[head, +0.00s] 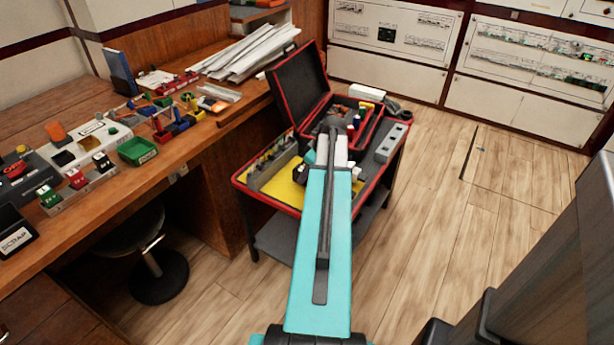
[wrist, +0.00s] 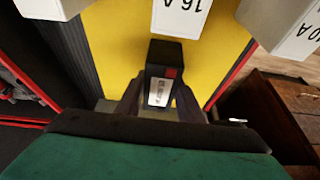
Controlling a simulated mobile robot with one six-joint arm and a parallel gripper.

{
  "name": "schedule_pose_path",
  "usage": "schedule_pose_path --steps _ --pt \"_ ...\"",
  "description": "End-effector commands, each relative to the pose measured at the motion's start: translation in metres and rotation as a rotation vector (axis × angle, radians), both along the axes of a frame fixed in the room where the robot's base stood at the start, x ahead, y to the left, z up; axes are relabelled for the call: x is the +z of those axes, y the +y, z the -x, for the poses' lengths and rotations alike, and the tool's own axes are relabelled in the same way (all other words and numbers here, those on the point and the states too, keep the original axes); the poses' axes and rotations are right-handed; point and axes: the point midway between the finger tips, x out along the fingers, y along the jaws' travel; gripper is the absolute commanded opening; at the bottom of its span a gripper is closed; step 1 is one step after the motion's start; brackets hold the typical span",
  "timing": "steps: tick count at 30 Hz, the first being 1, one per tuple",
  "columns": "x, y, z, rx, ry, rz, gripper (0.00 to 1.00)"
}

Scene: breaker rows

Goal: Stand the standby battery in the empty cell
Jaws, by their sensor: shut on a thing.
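My gripper (wrist: 158,105) is shut on a small dark block with a white label and a red mark, which seems to be the standby battery (wrist: 163,75). Its label is too blurred to read. It is held between the two fingers over the yellow surface (wrist: 120,55), and I cannot tell whether it touches it. In the head view my turquoise arm reaches over a red-edged tool cart (head: 240,181) and hides the gripper and most of what is under it. I cannot make out for sure which compartment is the empty cell.
Light blocks with white tags, one reading 16 A (wrist: 182,15), stand at the top of the wrist view. A black open case (head: 298,85) and a grey strip with sockets (head: 391,143) are on the cart. A wooden desk (head: 190,150) with bins and parts is at left.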

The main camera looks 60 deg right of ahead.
Motion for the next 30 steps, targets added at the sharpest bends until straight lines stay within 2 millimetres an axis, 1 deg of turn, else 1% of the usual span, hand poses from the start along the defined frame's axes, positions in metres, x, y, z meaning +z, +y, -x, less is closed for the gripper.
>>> schedule_pose_path --steps 18,24,30 --pt "0.08 -0.001 0.0 -0.002 -0.002 0.003 0.0" --pt "0.093 -0.001 0.0 -0.002 -0.001 0.001 0.0" --pt "0.097 -0.001 0.0 -0.002 -0.001 0.001 0.0"
